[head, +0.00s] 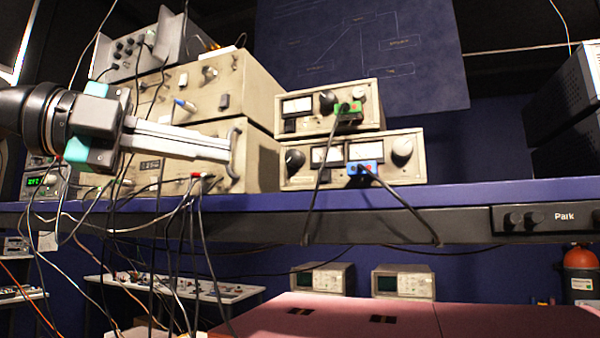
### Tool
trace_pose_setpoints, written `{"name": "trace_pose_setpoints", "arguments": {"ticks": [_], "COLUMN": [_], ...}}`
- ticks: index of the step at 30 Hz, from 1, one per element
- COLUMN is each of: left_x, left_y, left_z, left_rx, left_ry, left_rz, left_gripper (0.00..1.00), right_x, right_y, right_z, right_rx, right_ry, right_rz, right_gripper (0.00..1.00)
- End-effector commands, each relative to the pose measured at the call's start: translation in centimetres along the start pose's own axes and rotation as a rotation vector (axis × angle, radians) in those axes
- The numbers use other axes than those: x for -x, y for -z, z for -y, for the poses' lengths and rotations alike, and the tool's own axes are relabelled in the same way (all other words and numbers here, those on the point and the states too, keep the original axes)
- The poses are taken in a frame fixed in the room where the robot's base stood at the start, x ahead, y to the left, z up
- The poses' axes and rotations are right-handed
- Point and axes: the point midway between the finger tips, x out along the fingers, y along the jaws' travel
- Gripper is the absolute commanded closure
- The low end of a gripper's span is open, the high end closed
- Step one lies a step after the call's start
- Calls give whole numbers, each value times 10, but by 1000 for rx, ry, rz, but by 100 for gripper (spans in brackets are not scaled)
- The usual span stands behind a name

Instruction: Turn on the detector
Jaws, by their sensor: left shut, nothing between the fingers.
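No label marks any one device as the detector, so I cannot tell which it is. Candidates are the beige instruments on the blue shelf (470,196). An upper meter box (368,92) with dials, knobs and a green plug sits on a lower meter box (412,172) with a blue plug. To their left is a stack with a large upper beige box (250,90) and a lower beige box (262,165). My left gripper (226,149) is shut and empty, in front of this stack, its fingers pointing right and hiding part of the lower box's front. My right gripper is not in view.
Loose cables (192,215) hang over the shelf edge at left and middle. A grey knobbed unit (135,52) tops the stack. Dark equipment (570,95) stands at far right. The shelf between is clear.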

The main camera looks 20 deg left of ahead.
Motion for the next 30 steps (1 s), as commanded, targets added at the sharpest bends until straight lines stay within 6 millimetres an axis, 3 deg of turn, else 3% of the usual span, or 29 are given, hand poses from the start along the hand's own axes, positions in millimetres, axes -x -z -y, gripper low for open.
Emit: {"name": "trace_pose_setpoints", "arguments": {"ticks": [7,18,24,30], "left_x": [-25,-103,-122,-129], "left_y": [1,2,-20,-27], "left_z": [0,0,1,0], "left_rx": [0,-1,4,1], "left_ry": [-2,-3,0,0], "left_rz": [-5,-7,-3,-3], "left_gripper": [100,100,100,100], "right_x": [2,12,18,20], "right_y": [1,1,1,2], "right_z": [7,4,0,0], "right_rx": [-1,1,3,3], "right_ry": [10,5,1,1], "right_rz": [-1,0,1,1], "right_gripper": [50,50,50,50]}}
